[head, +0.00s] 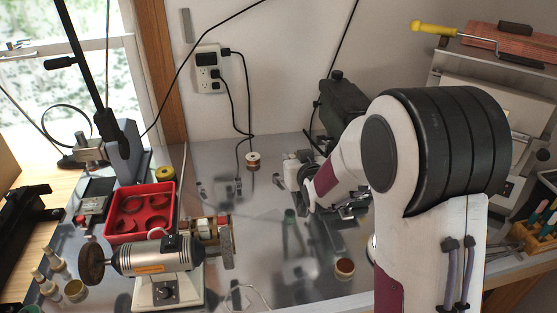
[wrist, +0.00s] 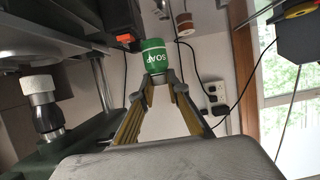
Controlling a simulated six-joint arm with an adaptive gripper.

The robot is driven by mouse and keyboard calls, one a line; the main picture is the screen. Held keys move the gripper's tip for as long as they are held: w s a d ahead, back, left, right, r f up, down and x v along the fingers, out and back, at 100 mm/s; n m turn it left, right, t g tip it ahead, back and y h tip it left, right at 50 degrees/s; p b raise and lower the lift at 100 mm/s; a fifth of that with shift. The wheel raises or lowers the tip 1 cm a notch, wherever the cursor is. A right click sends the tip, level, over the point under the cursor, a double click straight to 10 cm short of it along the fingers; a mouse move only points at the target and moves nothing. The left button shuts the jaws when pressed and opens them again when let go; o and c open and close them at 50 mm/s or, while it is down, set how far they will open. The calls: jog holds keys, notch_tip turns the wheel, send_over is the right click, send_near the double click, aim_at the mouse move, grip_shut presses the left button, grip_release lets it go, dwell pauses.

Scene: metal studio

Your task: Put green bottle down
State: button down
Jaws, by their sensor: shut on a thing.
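A green bottle (wrist: 153,60) with a white top and white "SOAP" lettering is between the fingertips of my gripper (wrist: 160,82) in the wrist view. The fingers are closed against it. The lettering appears upside down in this view. In the head view my arm reaches over the workbench (head: 262,205), and the bottle cannot be made out clearly there. Whether the bottle touches the bench cannot be told.
A red tray (head: 172,200) with rings inside and a bench motor (head: 155,258) stand at the left. A spool (head: 252,161) is near the back wall, and a small round pot (head: 344,268) is at the front. A dark machine (head: 343,103) stands behind my arm. The bench's middle looks fairly clear.

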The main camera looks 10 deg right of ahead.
jog(key=w+r+m+h, duration=0.2)
jog(key=w+h, duration=0.1)
jog(key=w, duration=1.5)
jog(key=shift+a+r+m, duration=0.3)
jog(key=shift+m, duration=0.1)
notch_tip(320, 180, down, 6)
jog(key=shift+f, duration=0.15)
dwell(0.7)
jog(key=shift+f, duration=1.85)
jog(key=shift+f, duration=0.1)
